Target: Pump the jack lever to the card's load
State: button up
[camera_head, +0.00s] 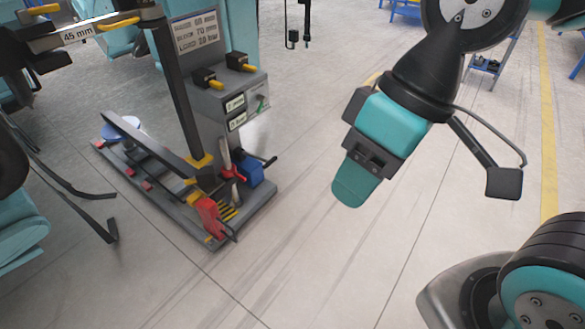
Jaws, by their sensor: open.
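A grey press-like stand (228,100) on a low base is at left. Its white card (195,32) has a bottom line that seems to read LOAD 20 bar. Two small readouts, an upper (235,103) and a lower (237,121), sit on its front; the lower seems to read 0 bar. A red upright lever (226,158) stands beside a blue block (251,168) with a dark bar. A red part (210,217) lies at the base's front. I cannot tell for sure which is the jack lever. My gripper (352,192) is open and empty, right of the stand, apart from it.
Two black-and-yellow clamps (222,71) sit on the stand's top. A horizontal arm marked 45 mm (78,35) reaches left from its post. Teal seats (20,225) and dark bars edge the left side. Open floor (300,250) lies between the stand and my gripper.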

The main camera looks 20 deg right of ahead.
aim_at(268, 163)
jog(key=z, duration=0.4)
jog(key=k, duration=0.9)
jog(key=z, duration=0.95)
jog(key=i, duration=1.65)
jog(key=u, duration=1.25)
jog(key=i, duration=0.7)
jog(key=u, duration=0.75)
